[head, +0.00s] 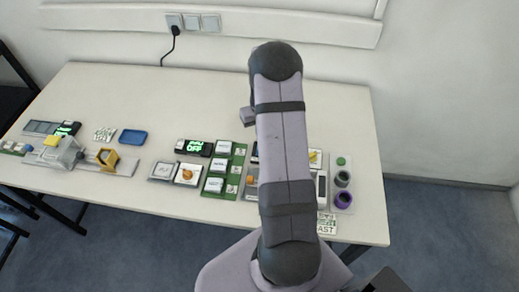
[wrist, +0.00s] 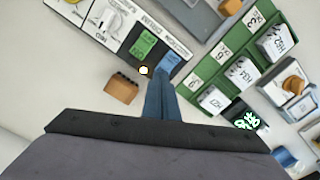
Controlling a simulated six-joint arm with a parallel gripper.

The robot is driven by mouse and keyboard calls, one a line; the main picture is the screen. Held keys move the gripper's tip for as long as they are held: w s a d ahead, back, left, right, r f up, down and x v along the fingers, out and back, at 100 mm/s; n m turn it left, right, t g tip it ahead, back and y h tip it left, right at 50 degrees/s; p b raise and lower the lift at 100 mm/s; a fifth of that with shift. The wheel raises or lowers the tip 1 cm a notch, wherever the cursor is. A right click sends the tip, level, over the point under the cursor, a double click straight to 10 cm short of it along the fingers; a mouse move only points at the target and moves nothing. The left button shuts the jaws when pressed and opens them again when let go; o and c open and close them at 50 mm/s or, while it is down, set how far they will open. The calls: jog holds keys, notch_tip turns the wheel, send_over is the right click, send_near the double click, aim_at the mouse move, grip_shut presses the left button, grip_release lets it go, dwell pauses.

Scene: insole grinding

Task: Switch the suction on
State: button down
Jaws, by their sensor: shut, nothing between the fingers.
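In the wrist view, a black and white control panel (wrist: 118,36) has a white dial, a green labelled button (wrist: 144,45) and a blue labelled part (wrist: 170,62). Its printed lettering is upside down and hard to read; I cannot tell whether the suction is on. A small bright round light (wrist: 143,70) shows at its near edge. My gripper (wrist: 168,76) has its narrow blue fingers closed together and empty, with the tips at the blue part; I cannot tell if they touch it. In the head view, my arm hides most of the panel.
A brown block (wrist: 121,89) lies beside the fingers. A green tray (wrist: 222,66) with labelled slots stands to the right of the panel in the wrist view. A plate with an orange knob (wrist: 292,84) lies beyond it. The table's back (head: 210,90) is mostly clear.

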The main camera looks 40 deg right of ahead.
jog(key=shift+f+b, duration=0.6)
jog(key=shift+f, duration=0.3)
dwell(0.7)
jog(key=shift+r+p, duration=2.6)
jog(key=shift+r, duration=0.95)
